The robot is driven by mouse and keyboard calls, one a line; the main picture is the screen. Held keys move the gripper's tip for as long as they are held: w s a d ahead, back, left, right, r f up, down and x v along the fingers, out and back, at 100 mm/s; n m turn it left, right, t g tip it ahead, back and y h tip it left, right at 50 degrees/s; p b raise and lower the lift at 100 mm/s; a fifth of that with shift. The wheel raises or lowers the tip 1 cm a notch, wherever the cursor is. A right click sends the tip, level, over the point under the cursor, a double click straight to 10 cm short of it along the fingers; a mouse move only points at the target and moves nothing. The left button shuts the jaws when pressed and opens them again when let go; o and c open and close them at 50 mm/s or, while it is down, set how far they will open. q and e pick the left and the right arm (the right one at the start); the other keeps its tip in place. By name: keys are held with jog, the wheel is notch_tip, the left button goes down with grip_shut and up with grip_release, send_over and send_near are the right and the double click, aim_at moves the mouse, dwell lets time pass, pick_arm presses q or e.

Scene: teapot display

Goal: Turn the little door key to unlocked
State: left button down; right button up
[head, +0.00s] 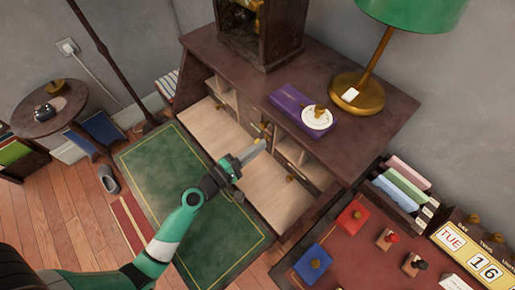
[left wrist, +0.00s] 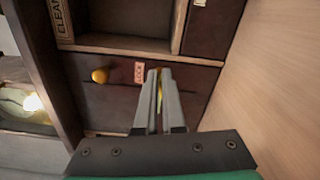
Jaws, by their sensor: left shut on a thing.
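A small dark wooden door (left wrist: 115,97) sits in the desk's inner compartments in the left wrist view. It appears closed. It has a brass knob (left wrist: 100,76) and a small pale label (left wrist: 139,72) with reddish lettering, perhaps a lock marking. My left gripper (left wrist: 159,76) reaches up to the door beside the label. Its fingers are shut on a thin brass-yellow piece, the key (left wrist: 160,93), which is mostly hidden between them. I cannot tell which way the key is turned. In the head view my left gripper (head: 257,148) is at the desk's compartments. My right gripper is not in view.
The desk (head: 365,135) carries a purple box (head: 287,101), a brass lamp (head: 357,93) and a dark wooden case (head: 262,45). Open cubbyholes (left wrist: 125,22) and a pale panel (left wrist: 275,75) lie close around the gripper. A red-topped table (head: 350,255) stands at lower right.

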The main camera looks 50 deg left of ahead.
pick_arm(q)
jog(key=shift+f+m+b, duration=0.1)
jog(key=shift+m+b, duration=0.35)
jog(key=shift+m, duration=0.65)
jog(key=c, duration=1)
grip_release()
jog(key=s+b, duration=0.1)
jog(key=s, duration=1)
jog(key=shift+s+a, duration=0.1)
jog(key=shift+s, duration=0.2)
